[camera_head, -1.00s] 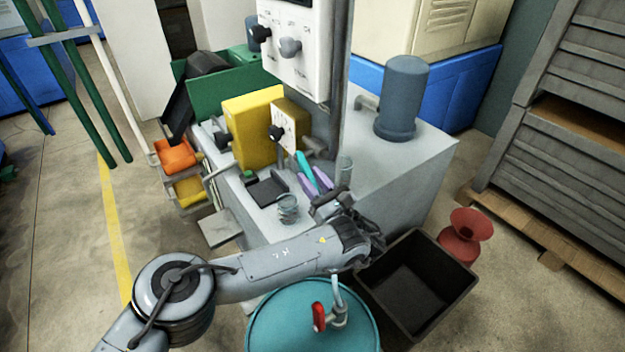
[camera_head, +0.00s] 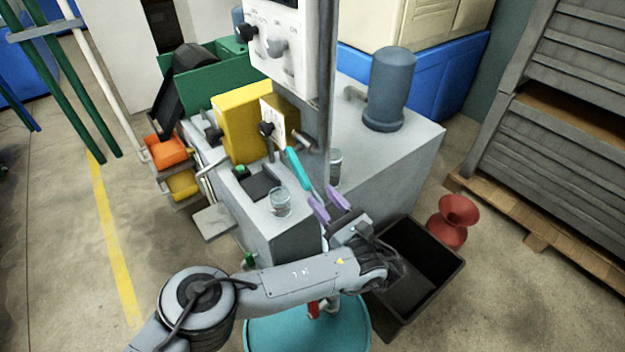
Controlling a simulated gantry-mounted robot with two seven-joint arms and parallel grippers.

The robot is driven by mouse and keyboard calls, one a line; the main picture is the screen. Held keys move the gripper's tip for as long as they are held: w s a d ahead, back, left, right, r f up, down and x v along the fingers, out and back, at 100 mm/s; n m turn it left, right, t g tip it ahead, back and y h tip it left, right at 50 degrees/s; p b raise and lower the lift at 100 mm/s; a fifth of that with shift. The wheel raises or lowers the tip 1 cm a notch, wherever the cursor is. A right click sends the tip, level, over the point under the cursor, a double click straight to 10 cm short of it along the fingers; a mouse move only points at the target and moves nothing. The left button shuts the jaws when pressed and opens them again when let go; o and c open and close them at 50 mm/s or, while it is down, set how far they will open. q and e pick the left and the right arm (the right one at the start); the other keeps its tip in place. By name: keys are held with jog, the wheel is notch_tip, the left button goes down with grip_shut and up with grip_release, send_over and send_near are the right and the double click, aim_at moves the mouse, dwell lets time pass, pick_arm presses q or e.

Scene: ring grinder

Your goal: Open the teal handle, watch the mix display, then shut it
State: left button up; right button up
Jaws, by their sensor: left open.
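The teal handle (camera_head: 298,168) is a slanted bar at the front of the grey machine, below the small dial panel. My left gripper (camera_head: 322,195) has two purple fingers, which are apart with nothing between them. They are just right of and below the handle's lower end, and I see no grip on it. A white control panel (camera_head: 285,40) with dark and grey knobs is above. I cannot make out which part is the mix display, and no reading is legible. My right gripper is not in view.
A yellow box (camera_head: 240,118) stands left of the handle. Glass jars (camera_head: 281,202) stand on the grey machine top (camera_head: 405,140). A black bin (camera_head: 450,278), a teal drum (camera_head: 260,335) and a red funnel-shaped object (camera_head: 453,220) are in front and to the right.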

pick_arm(q)
jog(key=shift+p+v, duration=1.1)
jog(key=shift+p, duration=0.1)
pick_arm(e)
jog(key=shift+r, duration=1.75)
pick_arm(q)
jog(key=shift+a, duration=0.1)
jog(key=shift+c, duration=0.4)
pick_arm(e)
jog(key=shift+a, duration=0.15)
